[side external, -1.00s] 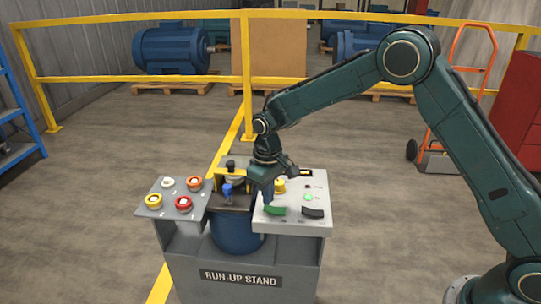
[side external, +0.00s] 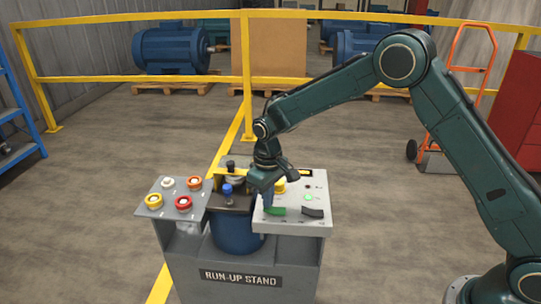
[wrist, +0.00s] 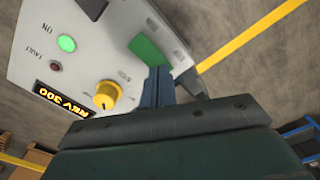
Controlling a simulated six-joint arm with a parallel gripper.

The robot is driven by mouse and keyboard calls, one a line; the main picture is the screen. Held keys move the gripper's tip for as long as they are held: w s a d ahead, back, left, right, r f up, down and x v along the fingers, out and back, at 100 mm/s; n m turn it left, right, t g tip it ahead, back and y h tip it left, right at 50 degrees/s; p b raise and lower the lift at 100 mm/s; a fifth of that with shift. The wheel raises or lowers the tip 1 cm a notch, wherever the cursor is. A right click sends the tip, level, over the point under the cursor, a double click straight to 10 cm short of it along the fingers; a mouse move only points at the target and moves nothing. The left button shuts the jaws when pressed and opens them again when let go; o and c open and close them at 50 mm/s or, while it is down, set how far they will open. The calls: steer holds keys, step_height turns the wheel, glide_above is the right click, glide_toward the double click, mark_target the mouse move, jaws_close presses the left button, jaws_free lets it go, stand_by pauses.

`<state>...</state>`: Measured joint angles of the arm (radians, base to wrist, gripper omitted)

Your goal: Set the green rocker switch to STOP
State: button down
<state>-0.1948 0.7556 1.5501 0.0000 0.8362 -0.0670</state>
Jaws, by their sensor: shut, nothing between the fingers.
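The green rocker switch (side external: 278,211) sits on the light grey right-hand panel of the run-up stand. In the wrist view the green rocker (wrist: 147,49) lies just beyond my fingertips and is partly hidden by them. My gripper (side external: 267,208) points down at the rocker's left end, its fingers shut and empty. In the wrist view the fingertips (wrist: 158,72) are at the rocker's near edge; I cannot tell whether they touch it. The labels beside the rocker are too small to read, and its tilt is unclear.
A yellow knob (wrist: 108,94) stands close to my fingers, beside a REV 300 display (wrist: 67,100). The green ON lamp (wrist: 67,44) is lit. A dark rocker (side external: 313,213) lies right of the green one.

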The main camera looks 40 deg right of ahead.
steer(key=shift+f, duration=0.45)
stand_by(0.5)
steer(key=shift+r, duration=3.45)
steer(key=shift+r, duration=0.1)
